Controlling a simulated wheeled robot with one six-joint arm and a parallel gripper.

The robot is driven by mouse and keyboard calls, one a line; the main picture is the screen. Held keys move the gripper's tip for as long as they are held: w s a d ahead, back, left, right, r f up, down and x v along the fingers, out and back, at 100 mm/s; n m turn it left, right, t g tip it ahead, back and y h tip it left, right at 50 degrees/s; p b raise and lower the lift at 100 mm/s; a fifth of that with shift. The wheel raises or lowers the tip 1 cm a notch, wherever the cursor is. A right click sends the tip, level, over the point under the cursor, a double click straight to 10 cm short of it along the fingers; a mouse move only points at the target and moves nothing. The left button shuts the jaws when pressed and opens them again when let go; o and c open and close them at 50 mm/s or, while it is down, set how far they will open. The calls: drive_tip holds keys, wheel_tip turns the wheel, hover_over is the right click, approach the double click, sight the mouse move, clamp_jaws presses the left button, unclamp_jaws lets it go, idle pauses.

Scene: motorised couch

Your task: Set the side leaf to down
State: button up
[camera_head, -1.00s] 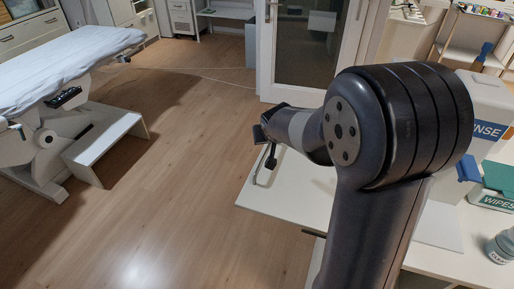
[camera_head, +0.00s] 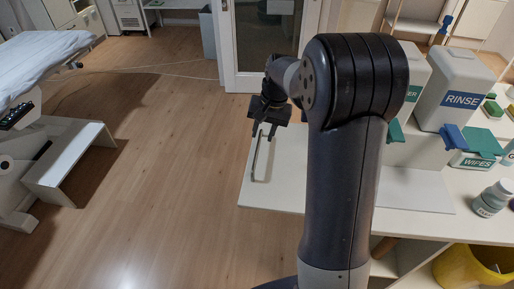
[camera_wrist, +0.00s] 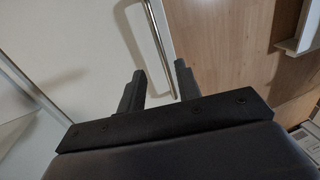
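The side leaf (camera_head: 285,185) is a white panel standing out level from the left end of the white counter in the head view. A thin metal bar handle (camera_head: 256,158) runs along its left edge. In the wrist view the leaf (camera_wrist: 105,45) fills the upper left and its handle (camera_wrist: 158,45) runs towards the gap between the fingers. My gripper (camera_head: 263,132) is above the far end of the handle, fingers pointing down. In the wrist view my gripper (camera_wrist: 160,72) is open, with nothing held; whether the fingers straddle the bar I cannot tell.
The counter carries a RINSE dispenser (camera_head: 461,95), a WIPES box (camera_head: 475,160) and a small bottle (camera_head: 491,199). A yellow bin (camera_head: 470,272) stands below. A white couch (camera_head: 40,60) with a step (camera_head: 70,165) is at left. Wooden floor (camera_head: 160,180) left of the leaf is clear.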

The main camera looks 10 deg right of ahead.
sight(257, 154)
drive_tip(key=f, duration=0.2)
drive_tip(key=a+f, duration=0.1)
drive_tip(key=f, duration=0.4)
drive_tip(key=shift+w+a+f, duration=0.25)
drive_tip(key=shift+w+f, duration=0.05)
drive_tip(key=shift+f, duration=0.05)
drive_tip(key=shift+c, duration=0.2)
clamp_jaws()
